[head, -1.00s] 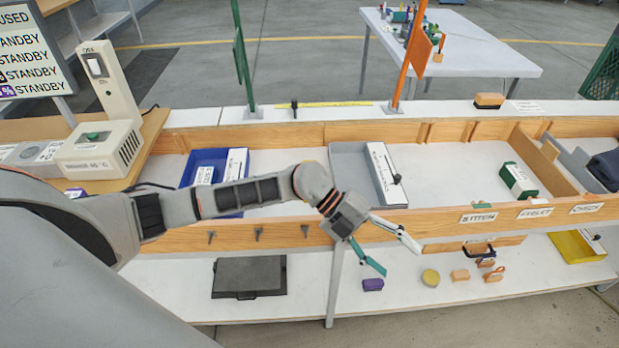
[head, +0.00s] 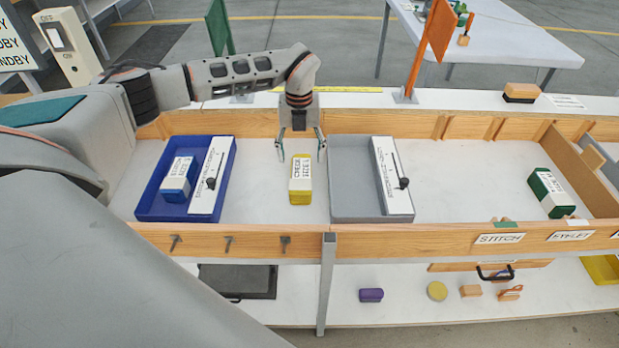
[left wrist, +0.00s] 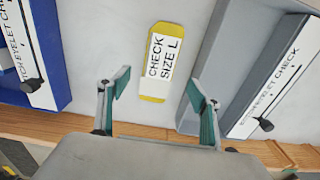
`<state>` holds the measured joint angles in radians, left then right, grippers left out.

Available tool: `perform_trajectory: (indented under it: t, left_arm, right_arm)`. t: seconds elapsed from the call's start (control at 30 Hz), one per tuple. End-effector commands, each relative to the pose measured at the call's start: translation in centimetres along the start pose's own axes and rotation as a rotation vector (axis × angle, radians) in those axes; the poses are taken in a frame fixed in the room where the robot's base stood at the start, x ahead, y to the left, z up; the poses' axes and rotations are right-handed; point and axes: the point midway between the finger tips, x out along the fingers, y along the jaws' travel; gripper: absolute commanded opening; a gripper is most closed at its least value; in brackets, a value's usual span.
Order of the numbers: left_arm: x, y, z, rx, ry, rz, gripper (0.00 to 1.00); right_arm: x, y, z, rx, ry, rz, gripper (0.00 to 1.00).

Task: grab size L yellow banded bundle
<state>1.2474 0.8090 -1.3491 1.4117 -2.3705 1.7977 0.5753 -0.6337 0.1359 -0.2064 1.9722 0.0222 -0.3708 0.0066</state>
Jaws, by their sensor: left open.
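The yellow bundle (head: 300,191) lies on the white bench surface between a blue tray and a grey tray. Its white band reads "CHECK SIZE L" in the left wrist view (left wrist: 158,63). My left gripper (head: 301,152) is open and empty at the bundle's far end in the head view, its fingers spread to either side. In the left wrist view the open fingertips (left wrist: 158,84) show nearer the camera than the bundle, with a gap on both sides. I cannot tell the exact height between them. My right gripper is not in view.
The blue tray (head: 148,207) holds a blue banded bundle (head: 179,180) and a white labelled strip. The grey tray (head: 350,213) holds another labelled strip. A green banded bundle (head: 551,193) lies at the right. The wooden front rail (head: 400,243) bounds the bench.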

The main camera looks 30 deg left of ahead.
Motion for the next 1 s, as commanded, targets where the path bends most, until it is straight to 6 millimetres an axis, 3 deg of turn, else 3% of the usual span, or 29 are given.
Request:
perform_trajectory:
  t: [0.03, 0.1, 0.47, 0.73, 1.0]
  left_arm:
    - [1.0, 0.0, -0.1, 0.000, 0.005, 0.003, 0.64]
    - [1.4, 0.0, -0.1, 0.000, 0.006, 0.003, 0.64]
    - [4.2, 0.1, -0.1, 0.001, 0.005, 0.002, 0.64]
    - [8.1, 0.3, -0.2, 0.002, 0.007, 0.002, 0.64]
    - [8.6, 0.3, -0.1, 0.001, 0.004, 0.001, 0.64]
  right_arm:
    - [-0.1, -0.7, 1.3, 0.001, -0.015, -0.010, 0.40]
    - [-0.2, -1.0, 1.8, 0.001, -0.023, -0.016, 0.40]
    - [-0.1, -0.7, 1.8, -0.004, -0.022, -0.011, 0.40]
    - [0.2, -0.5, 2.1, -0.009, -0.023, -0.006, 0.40]
    - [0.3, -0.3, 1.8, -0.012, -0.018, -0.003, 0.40]
